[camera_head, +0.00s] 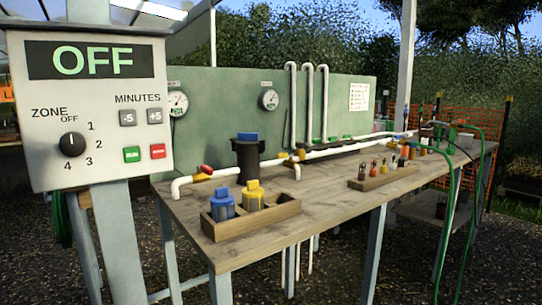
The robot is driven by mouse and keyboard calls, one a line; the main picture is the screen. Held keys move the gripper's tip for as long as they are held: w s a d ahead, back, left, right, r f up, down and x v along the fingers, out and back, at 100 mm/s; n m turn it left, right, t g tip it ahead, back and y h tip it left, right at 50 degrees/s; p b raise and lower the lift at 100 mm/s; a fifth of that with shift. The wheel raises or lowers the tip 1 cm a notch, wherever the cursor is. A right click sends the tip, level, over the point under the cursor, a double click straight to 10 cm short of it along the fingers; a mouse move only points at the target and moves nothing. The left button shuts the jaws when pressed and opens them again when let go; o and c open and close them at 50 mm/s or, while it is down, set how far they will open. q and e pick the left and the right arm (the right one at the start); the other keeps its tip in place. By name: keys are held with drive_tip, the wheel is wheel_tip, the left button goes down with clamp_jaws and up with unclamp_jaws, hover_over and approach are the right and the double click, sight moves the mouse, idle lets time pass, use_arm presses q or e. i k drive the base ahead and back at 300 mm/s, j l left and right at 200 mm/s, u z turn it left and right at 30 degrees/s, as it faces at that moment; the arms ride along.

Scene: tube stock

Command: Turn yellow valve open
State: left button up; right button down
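Several valves sit on a white pipe (330,150) along the wooden bench (330,205). Near its left end is a valve with a red handle (205,169) and a yellow-orange body (201,177). Farther along, small yellow fittings (300,154) show by the pipe; I cannot tell which is the yellow valve or how its handle is set. A yellow-capped item (253,196) stands upright in a wooden tray (250,222) beside a blue-capped one (222,205). Neither of my grippers is in view.
A control panel (94,110) reading OFF stands at the left front. A black filter with a blue top (247,157) stands behind the tray. A small rack (383,178) holds several small items at centre right. Green hoses (447,210) hang at the right. The bench front is partly clear.

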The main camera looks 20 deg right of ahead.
sight(283, 155)
drive_tip(key=l+u, duration=0.2)
drive_tip(key=l, duration=0.35)
drive_tip(key=k+l+u, duration=0.15)
drive_tip(key=l, duration=1)
drive_tip(key=k+l+u, duration=0.1)
drive_tip(key=l, duration=0.45)
